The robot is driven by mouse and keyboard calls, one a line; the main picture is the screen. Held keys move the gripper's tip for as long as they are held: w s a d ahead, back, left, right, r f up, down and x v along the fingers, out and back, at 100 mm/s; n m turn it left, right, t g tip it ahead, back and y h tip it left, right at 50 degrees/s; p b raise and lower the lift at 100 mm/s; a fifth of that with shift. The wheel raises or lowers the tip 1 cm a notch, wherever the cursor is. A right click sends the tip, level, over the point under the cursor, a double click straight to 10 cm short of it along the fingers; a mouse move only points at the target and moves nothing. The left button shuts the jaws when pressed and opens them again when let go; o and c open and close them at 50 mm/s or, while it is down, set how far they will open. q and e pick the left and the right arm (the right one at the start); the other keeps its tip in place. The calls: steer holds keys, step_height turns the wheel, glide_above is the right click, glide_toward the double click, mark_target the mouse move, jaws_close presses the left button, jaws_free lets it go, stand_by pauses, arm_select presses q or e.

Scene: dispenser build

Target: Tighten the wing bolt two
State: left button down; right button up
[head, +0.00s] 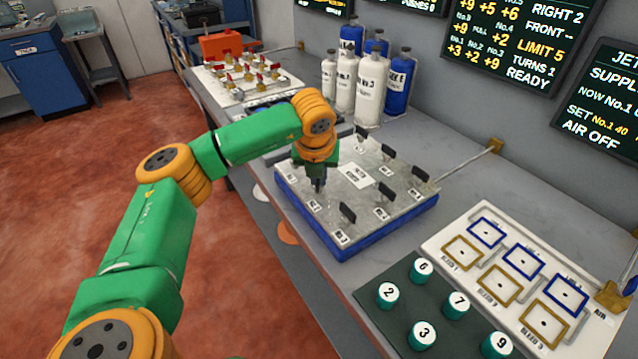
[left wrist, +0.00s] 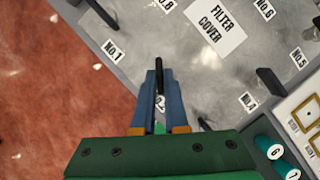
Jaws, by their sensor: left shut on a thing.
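The filter cover (head: 362,203) is a grey metal plate on a blue base, with black wing bolts and numbered labels around its edge. My left gripper (head: 318,187) points down over its near left edge. In the left wrist view the left gripper (left wrist: 159,88) is shut on the black wing of a bolt (left wrist: 159,68). A label beside that bolt is mostly hidden by the fingers; its place next to the No.1 label (left wrist: 111,49) fits wing bolt two. Another wing bolt (head: 347,213) stands upright nearby. My right gripper is not in view.
White and blue bottles (head: 370,88) stand behind the cover. A dark mat (head: 400,325) with numbered teal caps and a white panel (head: 460,222) with framed squares lie at the right. Wall screens (head: 520,40) show numbers. A white board with red-handled valves (head: 235,90) is at the back left.

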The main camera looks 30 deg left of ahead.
arm_select(q)
steer(key=shift+s+a+f+m+h+b, duration=0.1)
steer(key=shift+f+m+h+b, duration=0.2)
steer(key=shift+m, duration=0.6)
steer(key=m+h, duration=0.1)
steer(key=m, duration=0.1)
steer(key=shift+a+r+m, duration=0.1)
steer(key=shift+r+m, duration=0.05)
steer(key=shift+m, duration=0.25)
steer(key=m+h, duration=0.1)
steer(key=m, duration=0.2)
steer(key=shift+a+r, duration=0.1)
steer(key=shift+a+m+h+p, duration=0.1)
steer(key=shift+m+h+p, duration=0.55)
steer(key=shift+m, duration=0.95)
